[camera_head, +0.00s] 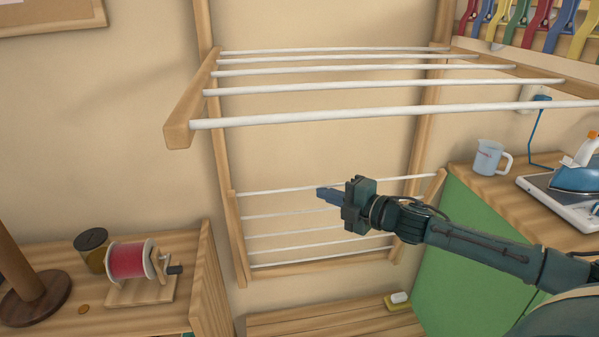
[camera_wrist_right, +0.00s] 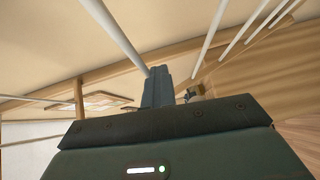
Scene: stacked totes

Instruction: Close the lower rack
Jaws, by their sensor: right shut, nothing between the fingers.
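The lower rack (camera_head: 236,240) is a wooden frame with several white rods on the wall. In the head view it hangs steeply, close to the wall, below the upper rack (camera_head: 180,115), which sticks out level into the room. My right gripper (camera_head: 322,193) comes in from the right in front of the lower rack, its fingers pointing left near the top rod. It is shut with nothing in it. In the right wrist view the shut fingers (camera_wrist_right: 158,88) show close to a white rod (camera_wrist_right: 115,38); I cannot tell if they touch. My left gripper is not in view.
A green cabinet (camera_head: 455,235) with a measuring cup (camera_head: 488,157) and an iron (camera_head: 577,176) stands right. A wooden cabinet (camera_head: 205,275) with a red thread spool (camera_head: 127,260) stands left. A low wooden bench (camera_head: 310,322) with a small brush (camera_head: 400,299) is below.

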